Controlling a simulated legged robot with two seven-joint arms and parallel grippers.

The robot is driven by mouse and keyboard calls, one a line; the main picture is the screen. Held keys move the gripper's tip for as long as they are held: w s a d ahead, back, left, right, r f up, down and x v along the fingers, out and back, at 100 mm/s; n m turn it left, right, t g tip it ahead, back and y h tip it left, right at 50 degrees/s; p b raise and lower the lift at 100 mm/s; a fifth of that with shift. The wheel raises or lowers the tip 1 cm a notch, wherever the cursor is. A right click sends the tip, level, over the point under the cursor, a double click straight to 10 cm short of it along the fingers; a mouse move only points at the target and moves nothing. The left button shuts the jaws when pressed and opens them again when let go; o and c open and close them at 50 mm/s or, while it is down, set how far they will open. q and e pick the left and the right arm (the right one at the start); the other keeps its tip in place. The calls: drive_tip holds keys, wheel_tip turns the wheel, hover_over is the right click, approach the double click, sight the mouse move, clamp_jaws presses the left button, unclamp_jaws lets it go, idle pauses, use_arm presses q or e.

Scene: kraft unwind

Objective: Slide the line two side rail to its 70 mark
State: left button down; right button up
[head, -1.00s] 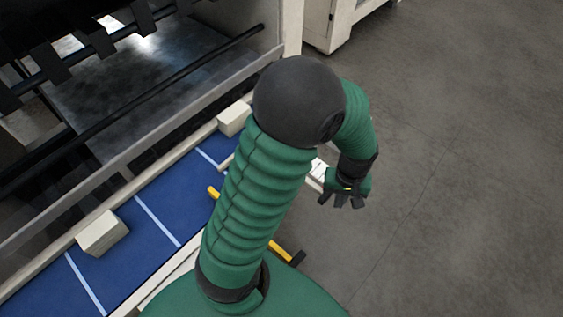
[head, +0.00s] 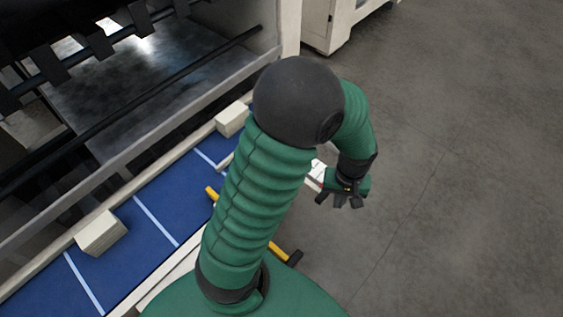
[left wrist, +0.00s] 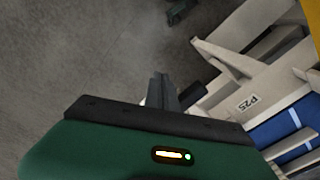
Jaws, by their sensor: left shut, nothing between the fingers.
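My left gripper (head: 340,201) hangs past the outer edge of the line, low over the grey floor. It is shut and empty. In the left wrist view its dark fingers (left wrist: 164,92) point toward the floor and a pale frame with a P25 label (left wrist: 249,103). A blue belt (head: 157,218) with white cross lines runs beside the machine. A yellow bar (head: 280,250) with a black end is partly covered by my arm. I cannot tell which part is the line two side rail, and no 70 mark is readable. My right gripper is not in view.
Two cream blocks (head: 101,233) (head: 232,119) stand along the belt's machine-side edge. A machine with dark rollers fills the upper left. A pale cabinet (head: 325,25) stands at the back. The floor (head: 460,180) on the right is clear.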

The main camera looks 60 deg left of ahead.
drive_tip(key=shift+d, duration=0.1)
use_arm(q)
drive_tip(key=shift+a, duration=0.15)
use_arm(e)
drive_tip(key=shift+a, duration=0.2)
use_arm(q)
drive_tip(key=shift+a+f, duration=0.1)
drive_tip(key=shift+a, duration=0.15)
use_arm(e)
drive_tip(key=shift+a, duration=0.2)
use_arm(q)
drive_tip(key=shift+s+a, duration=0.1)
drive_tip(key=shift+s, duration=0.05)
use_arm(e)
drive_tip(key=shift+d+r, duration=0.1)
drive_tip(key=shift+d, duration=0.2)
use_arm(q)
drive_tip(key=shift+a, duration=0.25)
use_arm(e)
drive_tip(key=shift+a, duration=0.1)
use_arm(q)
drive_tip(key=shift+s+a, duration=0.1)
drive_tip(key=shift+a, duration=0.25)
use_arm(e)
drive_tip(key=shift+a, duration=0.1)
